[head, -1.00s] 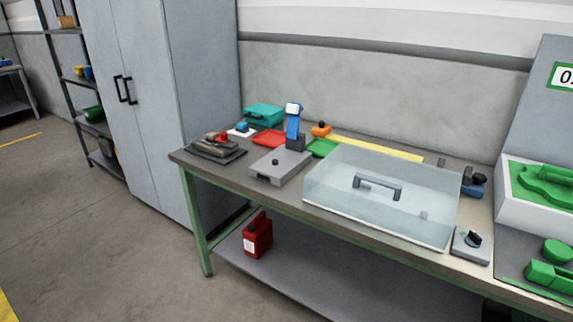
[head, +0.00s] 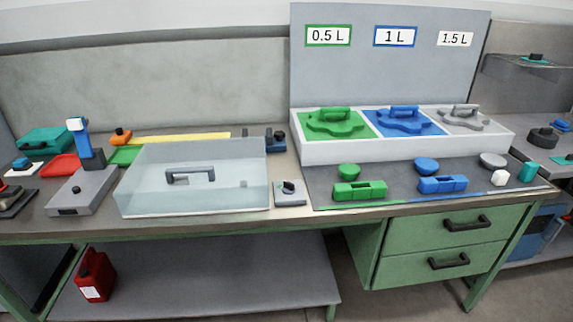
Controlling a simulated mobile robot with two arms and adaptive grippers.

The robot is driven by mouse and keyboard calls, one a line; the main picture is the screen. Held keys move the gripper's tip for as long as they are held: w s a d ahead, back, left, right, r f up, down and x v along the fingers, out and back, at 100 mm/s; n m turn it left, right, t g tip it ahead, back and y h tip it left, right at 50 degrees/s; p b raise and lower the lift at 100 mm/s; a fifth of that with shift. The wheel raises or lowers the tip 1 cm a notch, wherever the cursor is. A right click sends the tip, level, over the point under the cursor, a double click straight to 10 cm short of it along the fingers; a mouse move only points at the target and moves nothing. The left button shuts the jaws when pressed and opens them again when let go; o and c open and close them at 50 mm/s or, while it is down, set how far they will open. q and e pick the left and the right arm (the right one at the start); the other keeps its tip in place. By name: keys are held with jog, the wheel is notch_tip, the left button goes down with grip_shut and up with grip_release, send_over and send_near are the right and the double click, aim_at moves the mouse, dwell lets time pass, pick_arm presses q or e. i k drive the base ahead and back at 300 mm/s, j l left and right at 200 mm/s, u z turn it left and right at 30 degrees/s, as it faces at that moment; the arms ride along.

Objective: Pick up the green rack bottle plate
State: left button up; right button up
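The green bottle plate (head: 335,123) lies in the left section of a white rack (head: 400,147) on the workbench, under the 0.5 L sign. It is a lobed green plate with a raised handle on top. A blue plate (head: 403,121) sits in the middle section under 1 L, and a grey plate (head: 463,118) in the right section under 1.5 L. Neither of my grippers shows in the head view.
In front of the rack, a dark mat (head: 405,187) holds green, blue and grey parts. A clear cover with a handle (head: 195,178) stands to the left, beside a knob box (head: 289,192). Green drawers (head: 452,245) are below. A red canister (head: 95,273) stands on the lower shelf.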

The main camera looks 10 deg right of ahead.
aim_at(349, 171)
jog(key=i+j+z, duration=0.55)
jog(key=i+j, duration=0.35)
